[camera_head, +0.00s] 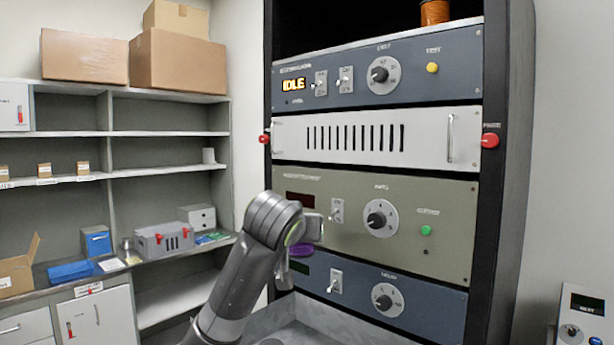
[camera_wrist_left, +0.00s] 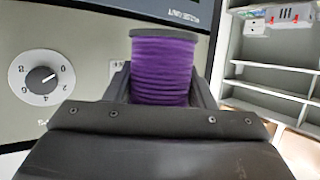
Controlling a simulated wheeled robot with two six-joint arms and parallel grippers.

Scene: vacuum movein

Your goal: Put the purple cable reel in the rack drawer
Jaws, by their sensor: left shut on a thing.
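The purple cable reel (camera_wrist_left: 163,70) is upright between the two fingers of my left gripper (camera_wrist_left: 160,95) in the wrist view, with its dark top flange showing. A grey open-topped tray (camera_head: 330,318), which looks like the pulled-out rack drawer, lies below the reel at the bottom of the rack. The reel is above it. The drawer's inside is only partly in view. My right gripper is not in view.
The rack (camera_head: 505,200) has panels with knobs and switches close behind my left gripper. A vented white panel (camera_head: 380,137) has a handle at each end. An orange reel (camera_head: 434,12) stands on top of the upper panel. Shelves (camera_head: 170,104) with boxes stand left.

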